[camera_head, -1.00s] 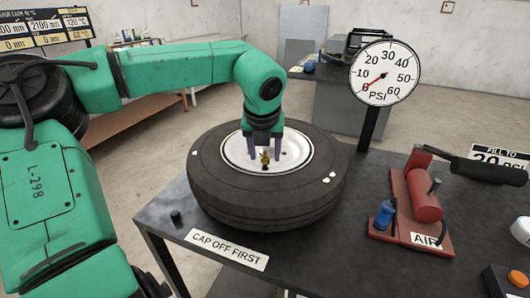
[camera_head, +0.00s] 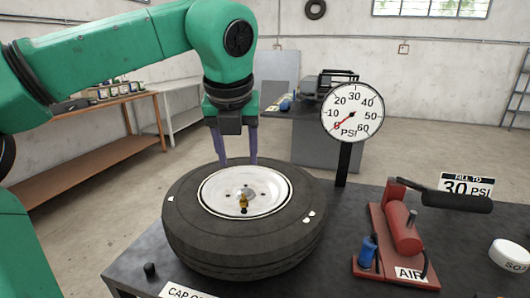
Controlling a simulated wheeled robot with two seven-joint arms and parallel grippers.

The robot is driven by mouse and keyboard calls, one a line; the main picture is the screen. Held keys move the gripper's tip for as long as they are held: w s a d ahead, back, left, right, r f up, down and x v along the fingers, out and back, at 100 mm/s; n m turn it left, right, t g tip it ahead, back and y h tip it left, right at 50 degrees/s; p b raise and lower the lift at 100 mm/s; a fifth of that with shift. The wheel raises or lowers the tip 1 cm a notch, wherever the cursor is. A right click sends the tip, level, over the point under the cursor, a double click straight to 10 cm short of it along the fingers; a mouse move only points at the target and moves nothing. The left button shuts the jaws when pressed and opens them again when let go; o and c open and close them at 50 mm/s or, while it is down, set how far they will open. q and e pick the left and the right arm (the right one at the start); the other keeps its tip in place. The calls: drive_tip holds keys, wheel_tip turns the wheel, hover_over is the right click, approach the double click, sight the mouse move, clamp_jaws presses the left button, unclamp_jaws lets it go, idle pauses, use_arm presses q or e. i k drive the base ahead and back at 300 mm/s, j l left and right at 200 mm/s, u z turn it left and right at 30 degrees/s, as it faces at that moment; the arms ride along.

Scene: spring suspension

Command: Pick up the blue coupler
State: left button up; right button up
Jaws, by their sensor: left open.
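The blue coupler (camera_head: 368,250) stands upright at the left side of the red air pump (camera_head: 403,228), on its base at the right of the table. My left gripper (camera_head: 238,163) is open and empty, with its two fingers pointing down above the far part of the tyre's white rim (camera_head: 225,193). It is well to the left of the coupler and apart from it. A brass valve (camera_head: 243,203) stands on the rim. My right gripper is not in view.
The tyre (camera_head: 190,235) lies flat on the dark table (camera_head: 340,270). A PSI gauge (camera_head: 352,112) on a post stands behind, its needle near 0. A small black cap (camera_head: 150,269) sits front left. A white round tin (camera_head: 510,254) and a "FILL TO 30 PSI" sign (camera_head: 467,186) are at right.

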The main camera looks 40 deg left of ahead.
sight(365, 260)
drive_tip(key=k+j, duration=0.65)
drive_tip(key=k, duration=0.25)
